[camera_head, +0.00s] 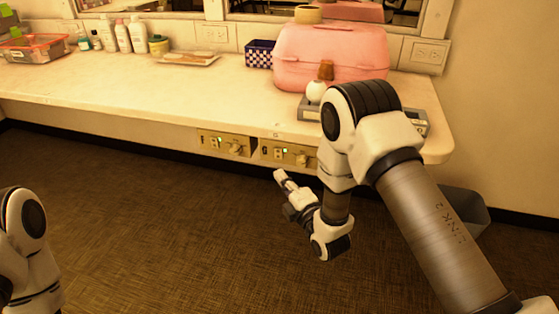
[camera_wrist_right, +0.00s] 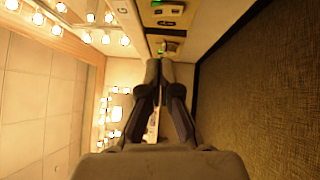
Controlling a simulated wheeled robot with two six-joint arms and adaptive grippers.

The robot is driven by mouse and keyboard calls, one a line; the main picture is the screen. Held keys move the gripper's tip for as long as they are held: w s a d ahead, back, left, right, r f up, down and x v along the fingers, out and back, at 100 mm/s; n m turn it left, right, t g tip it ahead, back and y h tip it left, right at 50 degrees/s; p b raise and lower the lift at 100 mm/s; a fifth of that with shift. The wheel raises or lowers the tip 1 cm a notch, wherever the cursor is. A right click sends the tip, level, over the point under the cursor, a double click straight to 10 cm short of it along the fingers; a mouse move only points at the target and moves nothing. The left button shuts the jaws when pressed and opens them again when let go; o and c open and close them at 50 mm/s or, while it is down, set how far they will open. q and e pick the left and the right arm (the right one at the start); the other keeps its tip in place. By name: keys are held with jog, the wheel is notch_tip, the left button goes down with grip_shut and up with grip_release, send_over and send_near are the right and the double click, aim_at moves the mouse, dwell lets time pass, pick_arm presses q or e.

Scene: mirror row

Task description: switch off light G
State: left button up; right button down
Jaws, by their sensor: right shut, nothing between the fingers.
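Two switch panels are set in the front edge of the counter. In the right wrist view the closed fingertips (camera_wrist_right: 160,64) point along the counter edge, close to a panel (camera_wrist_right: 168,46) with a green light. Of my left arm only a link shows; its gripper is out of view.
The counter (camera_head: 130,85) holds a pink case (camera_head: 330,52), a checkered box (camera_head: 260,54), a tray (camera_head: 183,59) and several bottles (camera_head: 124,37). A grey bin (camera_head: 466,212) stands on the floor at right. Lit bulbs (camera_wrist_right: 108,38) show in the right wrist view. The carpet in front is clear.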

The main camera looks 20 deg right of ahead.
aim_at(275, 150)
jog(key=w, duration=0.2)
jog(key=w+d, duration=0.1)
jog(key=w, duration=0.4)
jog(key=shift+d+r+b, duration=0.3)
jog(key=shift+r+b, duration=0.1)
jog(key=shift+w+d+r, duration=0.1)
jog(key=shift+w+r, duration=0.05)
jog(key=shift+r, duration=0.05)
